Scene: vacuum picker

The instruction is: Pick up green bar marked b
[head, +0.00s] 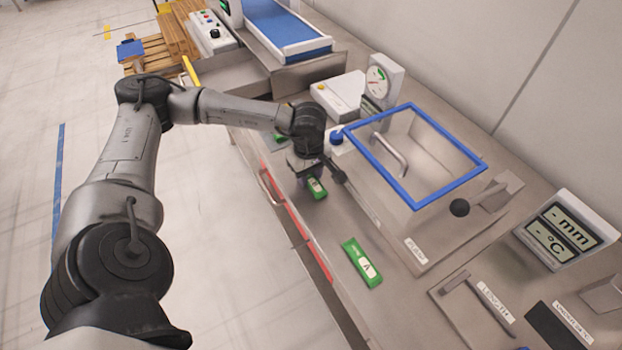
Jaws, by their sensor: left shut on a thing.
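My left gripper (313,180) points down over the bench near its front edge. It is shut on a green bar (317,188) with a pale label. The gripper hides part of this bar, and its mark is too small to read. I cannot tell whether the bar touches the bench. A second green bar (362,262) lies on the bench, nearer to me and to the right. Its white label shows a large letter that looks like an A seen upside down. My right gripper is not in view.
A box with a blue-framed clear lid (414,155) and handle stands right of my left gripper. A dial gauge (377,82) stands behind it. A display marked mm and °C (566,230) stands far right. A red strip (300,228) runs along the bench front. Bench around the second bar is clear.

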